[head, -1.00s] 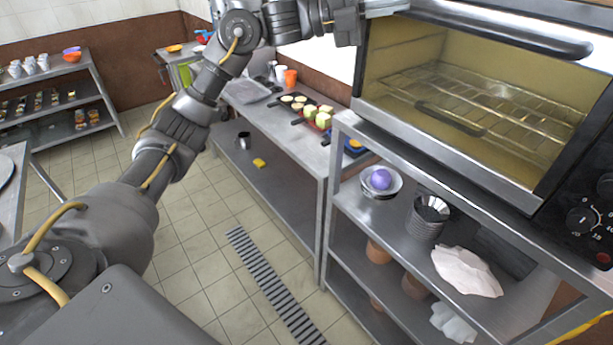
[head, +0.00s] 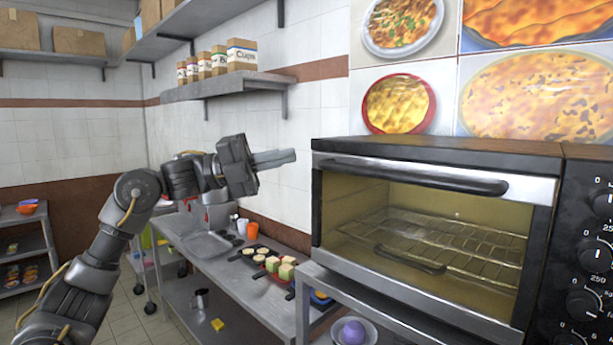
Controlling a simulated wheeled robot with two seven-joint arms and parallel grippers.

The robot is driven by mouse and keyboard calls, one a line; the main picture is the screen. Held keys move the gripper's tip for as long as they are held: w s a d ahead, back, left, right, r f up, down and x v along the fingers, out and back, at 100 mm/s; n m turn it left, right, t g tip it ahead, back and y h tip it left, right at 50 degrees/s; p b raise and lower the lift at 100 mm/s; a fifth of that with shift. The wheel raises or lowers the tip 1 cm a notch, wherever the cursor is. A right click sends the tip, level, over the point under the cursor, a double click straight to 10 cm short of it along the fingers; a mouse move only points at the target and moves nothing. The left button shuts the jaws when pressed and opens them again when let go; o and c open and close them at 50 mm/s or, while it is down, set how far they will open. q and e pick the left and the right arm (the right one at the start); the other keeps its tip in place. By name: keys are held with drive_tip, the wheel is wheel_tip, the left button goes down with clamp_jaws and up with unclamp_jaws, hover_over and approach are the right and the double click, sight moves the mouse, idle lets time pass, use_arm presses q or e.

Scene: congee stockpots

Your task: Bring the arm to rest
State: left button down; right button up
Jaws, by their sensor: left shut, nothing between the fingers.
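My left gripper (head: 275,158) is raised in the middle of the head view, in front of the white tiled wall. Its fingers are together and hold nothing. It points to the right and is apart from the oven and the shelf. My left arm (head: 125,205) comes up from the lower left, bent at the elbow. My right gripper is not in the head view.
A black and silver oven (head: 430,235) stands close on the right. A metal counter (head: 270,305) with food pieces and an orange cup (head: 253,230) lies below the gripper. A wall shelf (head: 235,86) with boxes is above it.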

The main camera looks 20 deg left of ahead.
use_arm(q)
drive_tip(key=shift+s+a+r, duration=0.25)
drive_tip(key=shift+s+a, duration=0.3)
drive_tip(key=shift+a, duration=0.25)
drive_tip(key=shift+w, duration=0.1)
